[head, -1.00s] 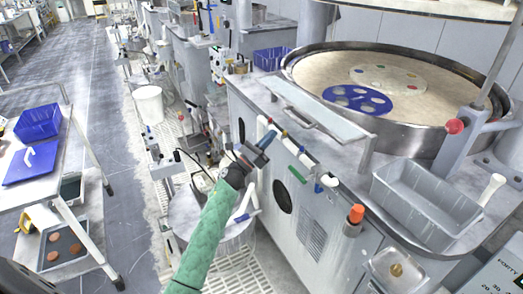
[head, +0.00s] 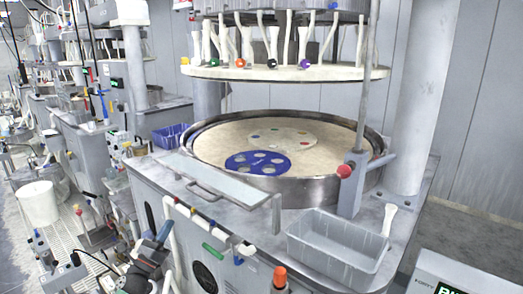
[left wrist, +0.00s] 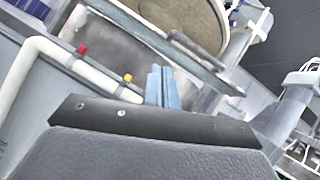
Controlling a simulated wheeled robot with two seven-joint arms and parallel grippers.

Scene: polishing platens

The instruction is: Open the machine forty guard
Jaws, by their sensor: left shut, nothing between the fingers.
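The guard (head: 225,182) is a pale, clear panel with a metal bar handle (head: 203,186). It sits low and slanted along the front of the round platen basin (head: 320,192). The lettering on the dark display (head: 455,287) at the lower right reads as forty. My left gripper (head: 163,230) is below and left of the guard, apart from it, in front of the cabinet. In the left wrist view its blue fingers (left wrist: 163,86) are shut with nothing between them, and the guard's handle (left wrist: 197,50) shows beyond them. My right gripper is not in view.
A white pipe with coloured valves (head: 205,222) runs along the cabinet front near my left gripper. An upper plate (head: 285,72) hangs above the basin.

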